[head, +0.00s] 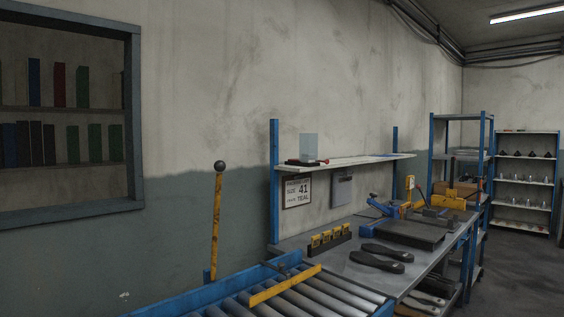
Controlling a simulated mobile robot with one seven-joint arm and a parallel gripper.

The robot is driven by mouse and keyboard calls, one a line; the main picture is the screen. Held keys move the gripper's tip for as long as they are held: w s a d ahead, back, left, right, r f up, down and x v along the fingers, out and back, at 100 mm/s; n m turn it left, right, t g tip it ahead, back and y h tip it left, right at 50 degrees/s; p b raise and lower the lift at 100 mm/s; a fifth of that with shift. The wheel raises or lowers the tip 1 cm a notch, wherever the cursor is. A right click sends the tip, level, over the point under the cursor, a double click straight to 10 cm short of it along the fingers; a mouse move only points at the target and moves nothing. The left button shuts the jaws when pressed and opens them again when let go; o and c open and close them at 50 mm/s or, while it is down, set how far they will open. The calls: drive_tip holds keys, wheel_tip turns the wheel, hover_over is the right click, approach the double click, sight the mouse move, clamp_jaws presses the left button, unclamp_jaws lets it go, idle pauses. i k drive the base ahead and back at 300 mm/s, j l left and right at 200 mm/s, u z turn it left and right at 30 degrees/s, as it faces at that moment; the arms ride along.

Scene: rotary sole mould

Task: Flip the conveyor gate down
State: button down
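A roller conveyor (320,293) with blue side rails runs along the bottom of the head view. A yellow bar (284,286) lies low and slantwise across its rollers. At the conveyor's left, far-side rail, a yellow lever (216,230) with a dark ball knob (219,166) stands nearly upright. I cannot tell for certain whether the bar, the lever or both make up the gate; any link between them is not clear. My gripper is not in view.
Right of the conveyor, a workbench (343,267) holds dark soles (381,257), a yellow-and-black rack (328,239) and a blue-handled press (388,207). A shelf (350,161) hangs above. Farther right stand shelving units (527,181) beside open floor (509,275). A wall window (137,110) is at left.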

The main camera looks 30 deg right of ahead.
sight(220, 166)
drive_tip(key=z, duration=0.55)
drive_tip(key=i+l+u, duration=0.1)
drive_tip(key=i+l, duration=0.2)
drive_tip(key=l, duration=0.15)
drive_tip(key=i+l+u, duration=0.1)
drive_tip(key=i+l, duration=0.2)
drive_tip(key=l, duration=0.15)
drive_tip(key=i+j, duration=0.3)
drive_tip(key=i, duration=0.2)
